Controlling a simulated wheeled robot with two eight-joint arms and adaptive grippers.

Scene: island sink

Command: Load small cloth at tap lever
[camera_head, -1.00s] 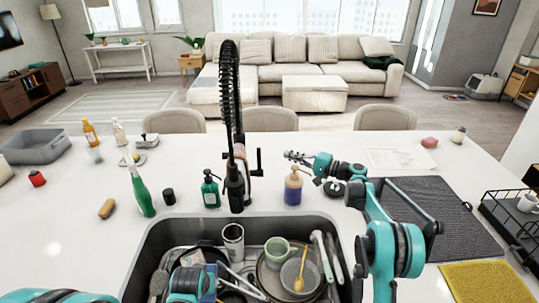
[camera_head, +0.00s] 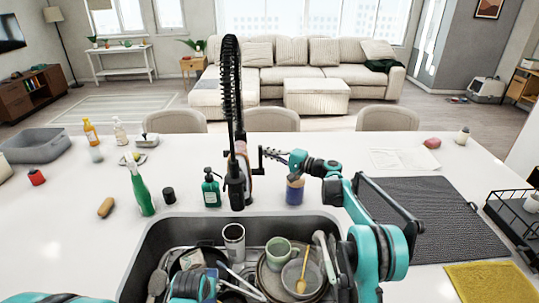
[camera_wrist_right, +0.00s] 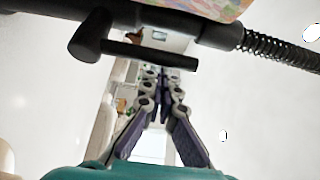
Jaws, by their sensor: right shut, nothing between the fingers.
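The black tap (camera_head: 236,180) with a tall spring hose stands behind the sink. Its lever (camera_head: 261,157) sticks out on the right side; in the wrist view it is a dark bar with a round stub (camera_wrist_right: 150,53). A small patterned cloth, pink and multicoloured, shows at the tap's body (camera_head: 242,150) and at the top of the wrist view (camera_wrist_right: 195,7). My right gripper (camera_head: 270,153) is shut and empty, its fingertips close to the lever; contact cannot be told. In the wrist view its fingers (camera_wrist_right: 165,75) meet just behind the lever bar. My left gripper's fingers do not show.
The sink (camera_head: 160,232) holds pans, a green mug (camera_head: 279,250) and bowls. A soap bottle (camera_head: 295,190) stands under my right wrist; a green pump bottle (camera_head: 211,188) stands left of the tap. A dark mat (camera_head: 430,215) lies to the right.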

